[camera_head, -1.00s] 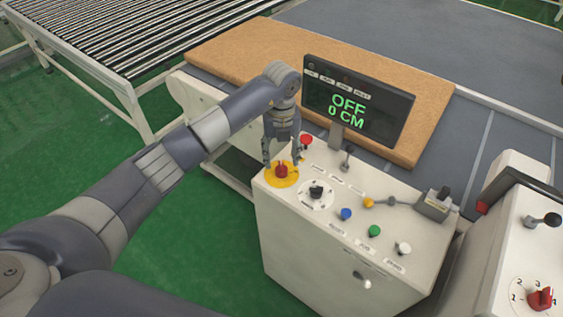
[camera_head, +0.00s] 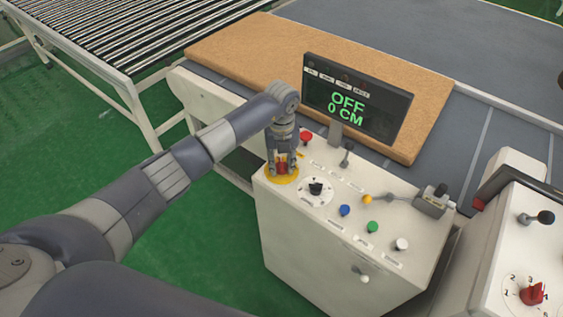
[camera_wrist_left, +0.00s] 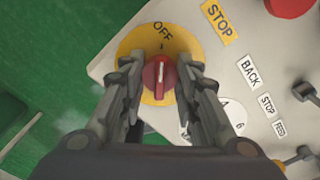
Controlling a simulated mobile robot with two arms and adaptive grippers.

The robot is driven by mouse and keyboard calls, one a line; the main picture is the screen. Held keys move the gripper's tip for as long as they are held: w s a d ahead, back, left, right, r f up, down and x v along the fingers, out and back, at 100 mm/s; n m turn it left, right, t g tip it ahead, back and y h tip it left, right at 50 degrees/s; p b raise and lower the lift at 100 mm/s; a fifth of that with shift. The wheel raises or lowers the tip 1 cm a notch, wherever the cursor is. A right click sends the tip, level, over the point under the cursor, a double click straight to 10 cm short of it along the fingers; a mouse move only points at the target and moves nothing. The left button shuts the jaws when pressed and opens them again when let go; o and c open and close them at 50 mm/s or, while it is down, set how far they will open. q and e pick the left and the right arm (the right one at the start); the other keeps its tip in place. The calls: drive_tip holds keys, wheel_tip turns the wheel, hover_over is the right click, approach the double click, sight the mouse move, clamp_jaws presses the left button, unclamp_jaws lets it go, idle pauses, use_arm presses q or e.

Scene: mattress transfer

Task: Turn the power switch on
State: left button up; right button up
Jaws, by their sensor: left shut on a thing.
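The red power switch (camera_wrist_left: 159,77) sits on a round yellow plate (camera_wrist_left: 133,45) marked OFF in the left wrist view. Its white line points up toward OFF. In the head view the yellow plate (camera_head: 282,180) is at the panel's left corner, and the red knob (camera_head: 282,168) is partly hidden. My left gripper (camera_head: 282,167) reaches down over it. In the left wrist view, the fingers of my left gripper (camera_wrist_left: 160,80) are on either side of the red knob, shut on it. The display (camera_head: 357,100) reads OFF and 0 CM. My right gripper is not in view.
The control box (camera_head: 330,235) also carries a black dial (camera_head: 316,188), a red button (camera_head: 305,137), blue, green and white buttons, and several levers. A brown mattress (camera_head: 240,55) lies behind the display. Another panel (camera_head: 505,275) stands at the right.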

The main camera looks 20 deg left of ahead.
use_arm(q)
drive_tip(key=m+b, duration=0.2)
drive_tip(key=b, duration=0.1)
drive_tip(key=shift+f+m, duration=0.2)
drive_tip(key=shift+m, duration=0.1)
drive_tip(key=m+b, duration=1.3)
drive_tip(key=shift+m, duration=0.4)
drive_tip(key=shift+r+m+b, duration=0.15)
drive_tip(key=shift+m+b, duration=0.2)
drive_tip(key=shift+m, duration=0.55)
drive_tip(key=shift+r, duration=0.1)
drive_tip(key=o, duration=1.1)
